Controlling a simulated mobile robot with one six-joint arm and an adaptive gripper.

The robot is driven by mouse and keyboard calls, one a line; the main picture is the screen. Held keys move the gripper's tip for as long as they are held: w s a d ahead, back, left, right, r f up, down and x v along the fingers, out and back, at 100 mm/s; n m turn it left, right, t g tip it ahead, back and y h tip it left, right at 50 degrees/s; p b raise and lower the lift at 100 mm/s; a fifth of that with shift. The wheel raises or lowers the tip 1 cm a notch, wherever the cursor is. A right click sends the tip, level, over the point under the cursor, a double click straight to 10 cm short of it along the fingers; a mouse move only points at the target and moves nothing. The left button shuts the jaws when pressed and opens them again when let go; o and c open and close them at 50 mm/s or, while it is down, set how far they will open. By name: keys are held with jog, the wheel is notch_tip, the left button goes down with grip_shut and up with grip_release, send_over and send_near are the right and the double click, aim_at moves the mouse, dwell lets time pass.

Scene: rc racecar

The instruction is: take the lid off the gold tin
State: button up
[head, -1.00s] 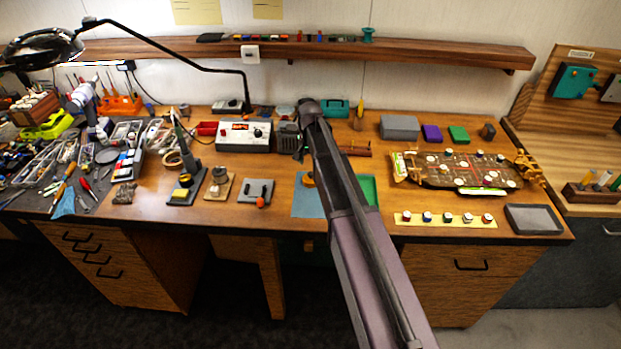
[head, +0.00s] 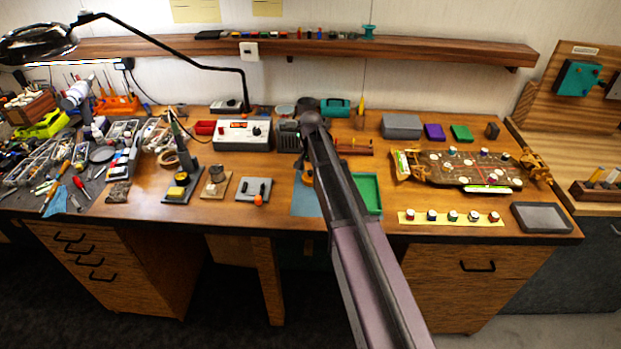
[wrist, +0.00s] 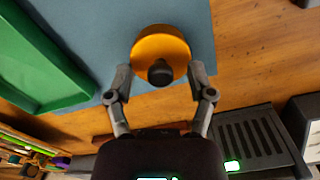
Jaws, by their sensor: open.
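The gold tin (wrist: 160,42) sits on a blue mat (wrist: 120,30), seen from above in the wrist view. A round black knob (wrist: 160,73) stands on its lid, which looks on the tin. My gripper (wrist: 160,70) is open, with one finger on each side of the near part of the tin and the knob between them. The fingers look apart from the knob; their height over it is hard to tell. In the head view a small part of the gold tin (head: 307,178) shows beside my arm, which hides the rest and most of my gripper.
A grey vented box (wrist: 250,138) and a power supply (head: 243,135) stand nearby. A grey plate with an orange ball (head: 258,200) lies to the left. A shelf (head: 300,48) runs along the wall.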

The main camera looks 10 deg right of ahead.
aim_at(311, 172)
dwell(0.4)
jog(key=c, duration=0.9)
jog(key=shift+r, duration=0.15)
notch_tip(311, 172, up, 3)
jog(key=p, duration=0.3)
jog(key=shift+r+p, duration=0.15)
jog(key=shift+p, duration=0.15)
jog(key=shift+s+r, duration=0.2)
jog(key=shift+s, duration=0.15)
jog(key=s, duration=0.5)
jog(key=s+p, duration=0.1)
jog(key=s, duration=0.4)
jog(key=s+r, duration=0.1)
jog(key=s, duration=0.4)
jog(key=shift+s, duration=0.2)
